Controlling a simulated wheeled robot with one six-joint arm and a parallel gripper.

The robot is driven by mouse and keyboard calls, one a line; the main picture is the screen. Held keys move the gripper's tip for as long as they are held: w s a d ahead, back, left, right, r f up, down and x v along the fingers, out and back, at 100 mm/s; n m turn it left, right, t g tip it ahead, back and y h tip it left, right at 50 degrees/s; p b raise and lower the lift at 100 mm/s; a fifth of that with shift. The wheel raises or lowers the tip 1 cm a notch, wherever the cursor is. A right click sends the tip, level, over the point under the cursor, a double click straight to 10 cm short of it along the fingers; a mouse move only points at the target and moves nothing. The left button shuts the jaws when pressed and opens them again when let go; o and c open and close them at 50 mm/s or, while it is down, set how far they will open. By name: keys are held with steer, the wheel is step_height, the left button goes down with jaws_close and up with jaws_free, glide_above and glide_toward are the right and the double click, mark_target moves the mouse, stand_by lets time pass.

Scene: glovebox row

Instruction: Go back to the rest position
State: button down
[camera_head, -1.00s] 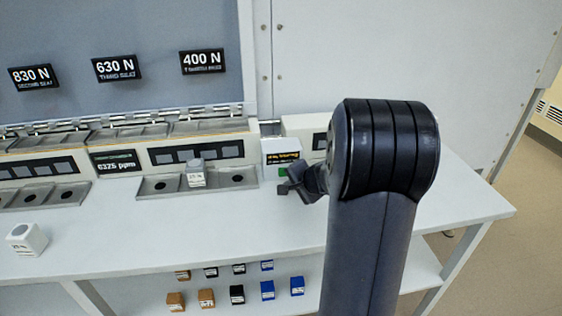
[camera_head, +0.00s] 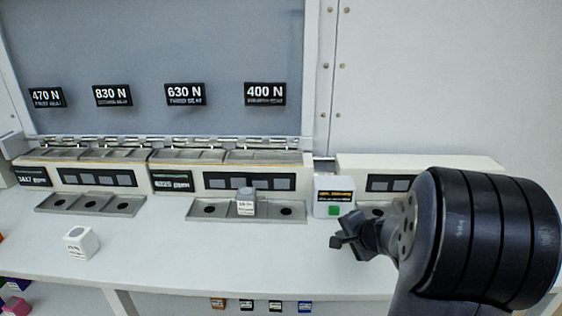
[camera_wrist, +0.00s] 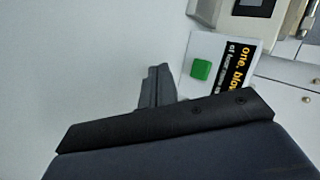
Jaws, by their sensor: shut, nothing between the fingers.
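My gripper (camera_head: 343,240) is at the right of the head view, above the white bench top. It is shut with nothing in it. In the wrist view my gripper (camera_wrist: 158,85) shows as a dark finger shape over the plain bench. A small white box with a black and yellow label and a green button (camera_head: 334,210) stands just behind it. The same green button (camera_wrist: 201,69) shows right of the finger in the wrist view. The gap between gripper and box is hard to judge. The arm's thick dark joint hides the bench's right end.
A white block (camera_head: 245,201) sits in the middle of a grey tray (camera_head: 208,219). Another white block (camera_head: 81,242) stands on the bench at left, before a second tray (camera_head: 65,207). The bench front (camera_head: 210,262) is clear. Small blocks (camera_head: 275,306) lie on the shelf below.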

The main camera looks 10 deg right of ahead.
steer(key=w+p, duration=0.1)
steer(key=w, duration=0.1)
steer(key=w+d+p, duration=0.1)
steer(key=w, duration=0.1)
steer(key=shift+w+d+r+p, duration=0.15)
steer(key=shift+w+p, duration=0.2)
steer(key=shift+w, duration=0.05)
steer(key=shift+w+d+p, duration=0.25)
steer(key=shift+w+p, duration=0.2)
steer(key=shift+w, duration=0.45)
